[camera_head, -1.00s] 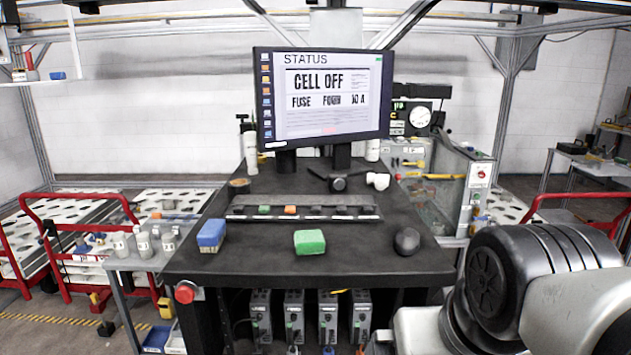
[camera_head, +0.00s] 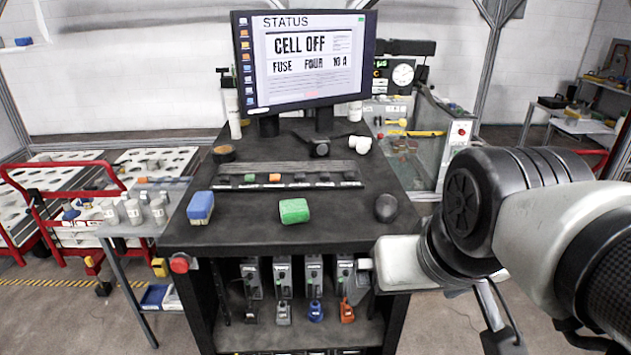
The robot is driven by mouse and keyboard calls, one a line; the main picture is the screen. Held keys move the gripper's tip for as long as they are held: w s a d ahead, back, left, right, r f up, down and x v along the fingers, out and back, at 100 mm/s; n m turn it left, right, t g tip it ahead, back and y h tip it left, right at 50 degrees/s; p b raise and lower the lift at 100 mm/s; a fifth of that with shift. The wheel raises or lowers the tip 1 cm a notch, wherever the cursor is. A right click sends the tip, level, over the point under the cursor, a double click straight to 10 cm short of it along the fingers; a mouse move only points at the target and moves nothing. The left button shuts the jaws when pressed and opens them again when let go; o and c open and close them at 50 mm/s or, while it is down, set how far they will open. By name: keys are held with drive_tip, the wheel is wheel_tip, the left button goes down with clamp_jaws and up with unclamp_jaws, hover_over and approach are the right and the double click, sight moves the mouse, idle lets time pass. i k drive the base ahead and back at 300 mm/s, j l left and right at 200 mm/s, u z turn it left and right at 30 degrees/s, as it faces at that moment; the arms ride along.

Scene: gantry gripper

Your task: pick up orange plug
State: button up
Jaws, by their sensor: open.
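An orange plug (camera_head: 347,311) sits on the lower shelf of the black workbench, at the right end of a row of plugs. To its left are a blue plug (camera_head: 316,311) and a grey plug (camera_head: 283,313). Each is in front of a grey module. My arm (camera_head: 480,205) reaches in from the right, beside the bench's right edge.
The bench top (camera_head: 245,233) holds a blue block (camera_head: 200,208), a green block (camera_head: 294,211), a dark round object (camera_head: 386,207) and a strip (camera_head: 320,179) with small coloured pieces. A monitor (camera_head: 305,60) stands behind. A red button (camera_head: 179,263) is on the left corner.

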sight(347, 309)
drive_tip(key=k, duration=0.45)
drive_tip(key=i, duration=0.55)
drive_tip(key=l+u, duration=0.15)
drive_tip(key=l, duration=1.5)
